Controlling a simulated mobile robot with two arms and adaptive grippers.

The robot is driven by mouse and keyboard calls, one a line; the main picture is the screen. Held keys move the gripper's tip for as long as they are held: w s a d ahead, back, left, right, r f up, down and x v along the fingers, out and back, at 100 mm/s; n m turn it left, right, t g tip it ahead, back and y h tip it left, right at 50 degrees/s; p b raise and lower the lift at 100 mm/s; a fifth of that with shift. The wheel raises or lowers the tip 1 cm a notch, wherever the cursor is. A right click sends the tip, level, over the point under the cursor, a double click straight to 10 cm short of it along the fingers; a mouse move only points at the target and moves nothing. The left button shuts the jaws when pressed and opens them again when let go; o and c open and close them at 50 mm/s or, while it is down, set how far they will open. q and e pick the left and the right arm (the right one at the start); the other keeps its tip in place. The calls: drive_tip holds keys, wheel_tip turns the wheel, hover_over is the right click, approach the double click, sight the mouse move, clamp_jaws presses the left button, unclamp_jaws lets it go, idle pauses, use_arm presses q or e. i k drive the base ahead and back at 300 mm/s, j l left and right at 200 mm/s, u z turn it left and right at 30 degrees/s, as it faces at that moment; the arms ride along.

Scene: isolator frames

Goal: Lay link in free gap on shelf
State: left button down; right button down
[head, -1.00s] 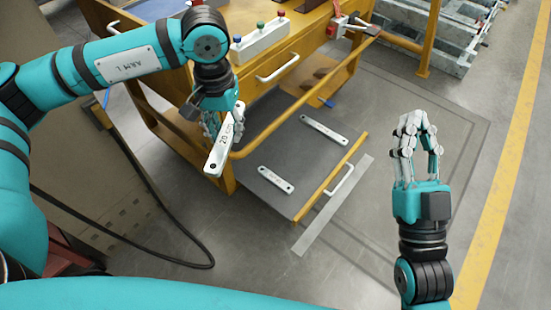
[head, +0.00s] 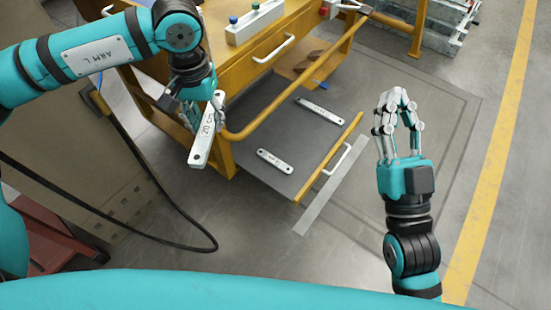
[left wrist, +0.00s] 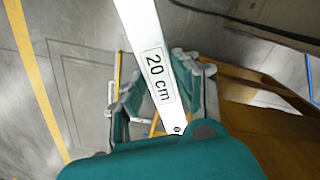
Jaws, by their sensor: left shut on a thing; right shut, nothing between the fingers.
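The link is a white flat bar marked "20 cm" (head: 205,135). My left gripper (head: 208,104) is shut on it and holds it in the air, tilted, left of the shelf. The link also shows in the left wrist view (left wrist: 150,55), running up between the fingers. The shelf (head: 255,178) is a low grey board under the orange workbench. Two white links lie on it apart, one nearer (head: 275,161) and one farther (head: 320,111), with bare grey board between them. My right gripper (head: 395,112) is shut and empty, right of the shelf.
An orange bar with a white handle (head: 345,158) edges the shelf's right side. An orange rail (head: 290,88) runs above the shelf's left part. The workbench (head: 250,62) carries a white button box (head: 254,22). Open floor lies right of the shelf.

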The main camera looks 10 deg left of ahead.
sight(304, 139)
drive_tip(key=u, duration=0.5)
drive_tip(key=i+l+u, duration=0.15)
drive_tip(key=l+u, duration=0.3)
drive_tip(key=l, duration=0.45)
drive_tip(key=l+u, duration=0.45)
drive_tip(key=l, duration=0.45)
